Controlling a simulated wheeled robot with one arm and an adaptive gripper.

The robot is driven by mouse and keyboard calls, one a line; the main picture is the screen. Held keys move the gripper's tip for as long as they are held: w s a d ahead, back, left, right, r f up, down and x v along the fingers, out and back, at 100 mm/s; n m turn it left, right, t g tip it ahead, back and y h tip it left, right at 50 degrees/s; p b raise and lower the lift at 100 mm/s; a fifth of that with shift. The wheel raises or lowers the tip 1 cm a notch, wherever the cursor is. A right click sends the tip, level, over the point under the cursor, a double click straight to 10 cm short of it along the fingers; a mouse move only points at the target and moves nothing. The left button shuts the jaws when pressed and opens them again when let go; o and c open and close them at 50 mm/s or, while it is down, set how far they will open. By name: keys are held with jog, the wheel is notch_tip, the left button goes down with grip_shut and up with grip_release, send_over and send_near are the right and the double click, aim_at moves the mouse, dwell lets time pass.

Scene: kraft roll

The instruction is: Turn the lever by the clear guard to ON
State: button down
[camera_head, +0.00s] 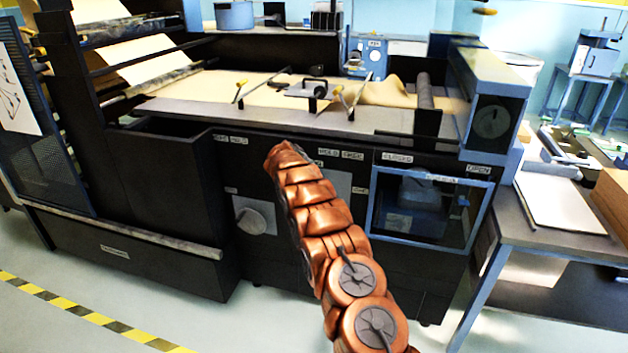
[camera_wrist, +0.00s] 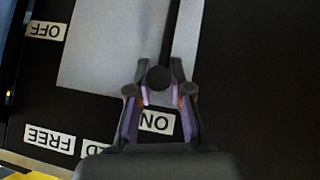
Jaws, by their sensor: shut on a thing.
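The lever has a dark round knob (camera_wrist: 160,78) and a thin dark rod (camera_wrist: 168,35) over a pale plate (camera_wrist: 105,50). My gripper (camera_wrist: 160,85) is shut on the knob, one finger on each side. The ON label (camera_wrist: 157,122), upside down in the wrist view, lies close by the knob, and the rod points toward it. The OFF label (camera_wrist: 47,30) is apart at the upper left. In the head view my copper arm covers the lever and my gripper. The clear guard (camera_head: 425,212), a blue-framed window, is to the right of my arm.
A grey knob (camera_head: 255,216) sits on the panel left of my arm. Above is the machine's bed with brown paper (camera_head: 385,92). A side table (camera_head: 560,205) stands right. Open floor with a yellow-black stripe (camera_head: 85,314) lies at the lower left.

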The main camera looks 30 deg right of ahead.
jog(key=shift+w+a+r, duration=0.1)
jog(key=c, duration=1.1)
grip_release()
jog(key=shift+o, duration=0.2)
jog(key=v, duration=1.2)
jog(key=s+a+r+n+g+y+p, duration=0.1)
jog(key=s+a+r, duration=0.2)
jog(key=s, duration=0.6)
jog(key=s+a+r+n+g+y, duration=0.1)
jog(key=s+a+r, duration=0.25)
jog(key=s, duration=0.65)
jog(key=s+a+r+n+g+y+p, duration=0.1)
jog(key=s+a+r+g, duration=0.2)
jog(key=s, duration=0.6)
jog(key=s+a+n+y, duration=0.1)
jog(key=s+a, duration=0.4)
jog(key=s, duration=0.6)
jog(key=s+a+f+n+g+y+p, duration=0.1)
jog(key=s+a, duration=0.4)
jog(key=s, duration=0.6)
jog(key=s+a+n+y+p, duration=0.1)
jog(key=s+a, duration=0.4)
jog(key=s, duration=0.6)
jog(key=shift+a+f+n+g+y, duration=0.3)
jog(key=shift+a+f+n+y, duration=0.1)
jog(key=shift+n+y, duration=0.6)
